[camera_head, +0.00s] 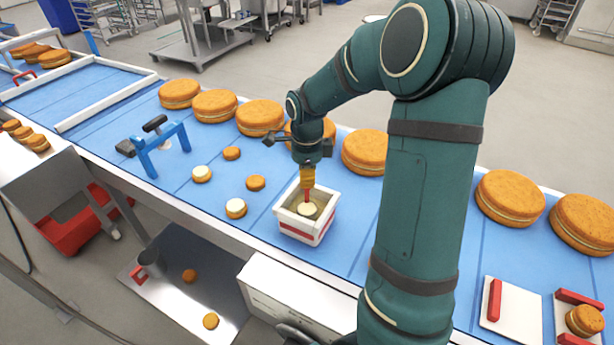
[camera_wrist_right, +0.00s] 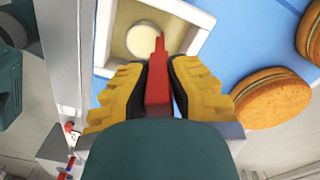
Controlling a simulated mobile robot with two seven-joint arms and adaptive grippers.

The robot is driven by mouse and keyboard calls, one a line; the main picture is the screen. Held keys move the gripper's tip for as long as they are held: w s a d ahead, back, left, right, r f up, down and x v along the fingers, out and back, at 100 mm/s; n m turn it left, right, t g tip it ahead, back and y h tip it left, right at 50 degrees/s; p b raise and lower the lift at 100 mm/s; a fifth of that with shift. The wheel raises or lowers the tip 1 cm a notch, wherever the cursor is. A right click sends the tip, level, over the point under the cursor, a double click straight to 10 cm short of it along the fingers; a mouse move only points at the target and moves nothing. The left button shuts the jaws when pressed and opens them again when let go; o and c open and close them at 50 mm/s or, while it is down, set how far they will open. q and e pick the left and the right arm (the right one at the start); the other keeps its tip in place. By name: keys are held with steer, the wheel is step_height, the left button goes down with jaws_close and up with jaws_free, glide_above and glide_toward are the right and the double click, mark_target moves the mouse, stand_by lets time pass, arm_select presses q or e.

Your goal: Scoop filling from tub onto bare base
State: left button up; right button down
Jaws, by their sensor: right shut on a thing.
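The white tub (camera_head: 290,226) with a red stripe stands on the blue belt and holds pale cream filling (camera_head: 307,209). My right gripper (camera_head: 308,178) points down over the tub, shut on the red handle of a scoop (camera_wrist_right: 158,85). The handle's lower end reaches into the tub; whether the scoop's end carries filling cannot be told. In the wrist view the filling (camera_wrist_right: 142,41) lies beside the handle's tip. Two small bare bases (camera_head: 255,183) (camera_head: 232,153) lie left of the tub. Two small rounds topped with cream (camera_head: 236,208) (camera_head: 202,173) lie near them. My left gripper is out of view.
A row of large filled rounds (camera_head: 260,117) lines the belt's far side. A blue stand (camera_head: 160,147) is at the left. White boards with red bars (camera_head: 514,312) lie at the lower right. Two small rounds (camera_head: 211,321) lie on a lower metal tray (camera_head: 180,305).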

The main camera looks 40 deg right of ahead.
steer(key=shift+r+p, duration=2.95)
steer(key=shift+r, duration=0.95)
steer(key=shift+f, duration=0.1)
